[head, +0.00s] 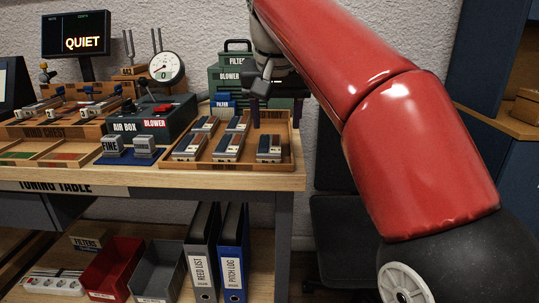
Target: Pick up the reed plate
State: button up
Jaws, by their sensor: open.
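Several small grey blocks with dark, striped tops, which look like the reed plates, stand in rows in a wooden tray (226,167) on the tuning table. One reed plate (269,149) is at the tray's front right; another reed plate (188,147) is at its front left. My gripper (276,114) hangs over the back right part of the tray, its two dark fingers apart with nothing seen between them. It is behind the front right plate in the picture. I cannot tell whether the fingertips touch the tray.
A blue filter box (223,105) and a green blower case (229,78) stand behind the tray. The air box (149,128) with a gauge (165,68) is to the left. Two small grey blocks on a blue mat (126,158) lie left of the tray.

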aim_at(269, 144)
jog(key=shift+w+a+r, duration=0.1)
jog(key=shift+w+a, duration=0.5)
jog(key=shift+a, duration=0.25)
jog(key=shift+w+f+b, duration=0.1)
jog(key=shift+f+b, duration=0.1)
jog(key=shift+b, duration=0.1)
jog(key=b+x, duration=0.3)
jog(key=x, duration=0.4)
jog(key=shift+d+f, duration=0.15)
jog(key=shift+f, duration=0.05)
jog(key=shift+r, duration=0.1)
jog(key=c, duration=0.8)
jog(key=shift+r, duration=0.1)
